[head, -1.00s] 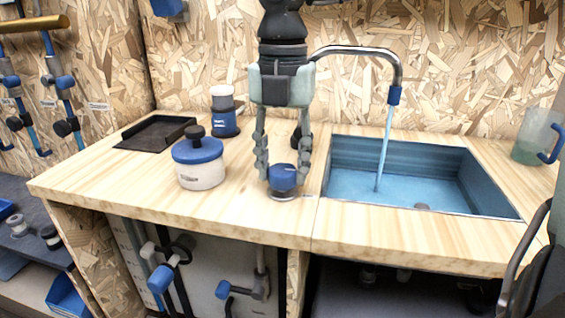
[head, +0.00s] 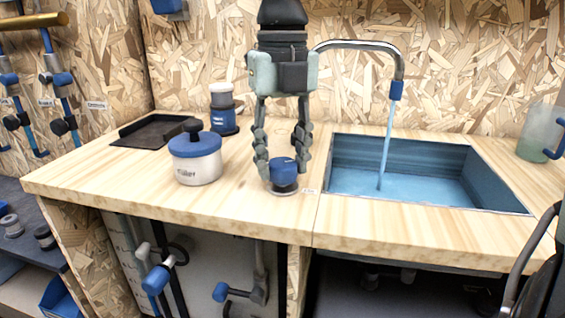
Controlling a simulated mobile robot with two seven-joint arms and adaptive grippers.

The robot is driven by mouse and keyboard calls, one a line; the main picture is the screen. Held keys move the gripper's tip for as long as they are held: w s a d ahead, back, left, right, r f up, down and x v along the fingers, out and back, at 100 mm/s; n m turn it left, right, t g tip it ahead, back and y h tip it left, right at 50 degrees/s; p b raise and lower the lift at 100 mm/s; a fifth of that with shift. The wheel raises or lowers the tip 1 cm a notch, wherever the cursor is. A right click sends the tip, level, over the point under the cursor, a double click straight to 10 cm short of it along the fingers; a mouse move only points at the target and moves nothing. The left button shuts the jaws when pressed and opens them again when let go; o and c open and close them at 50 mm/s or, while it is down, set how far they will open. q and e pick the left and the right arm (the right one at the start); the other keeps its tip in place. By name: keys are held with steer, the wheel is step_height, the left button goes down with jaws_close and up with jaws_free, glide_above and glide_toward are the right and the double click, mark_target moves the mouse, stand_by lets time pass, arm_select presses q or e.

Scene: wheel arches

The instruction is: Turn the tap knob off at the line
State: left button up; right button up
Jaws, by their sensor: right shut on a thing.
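The blue tap knob (head: 283,172) sits on a round metal base on the wooden counter, left of the sink. My right gripper (head: 283,168) comes down from above with its fingers on both sides of the knob, shut on it. The tap (head: 362,46) is a curved metal spout with a blue tip, and water (head: 386,140) runs from it into the blue sink (head: 350,182). A small pale label (head: 310,191) lies on the counter just right of the knob; I cannot read it or make out a line. My left gripper is not in view.
A white pot with a blue lid (head: 195,160) stands left of the knob. Behind it are a blue and white container (head: 222,112) and a dark tray (head: 145,133). A translucent jug (head: 538,132) stands right of the sink. The counter's front strip (head: 200,207) is clear.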

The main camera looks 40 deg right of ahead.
steer(key=shift+n, duration=1)
steer(key=n, duration=0.2)
steer(key=shift+n+b, duration=0.3)
steer(key=shift+n, duration=0.1)
steer(key=n, duration=0.4)
steer(key=shift+n, duration=0.4)
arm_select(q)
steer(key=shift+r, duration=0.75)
arm_select(e)
steer(key=shift+n, duration=0.9)
steer(key=o, duration=1.2)
steer(key=shift+c, duration=0.2)
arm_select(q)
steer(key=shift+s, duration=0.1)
arm_select(e)
steer(key=shift+r, duration=0.1)
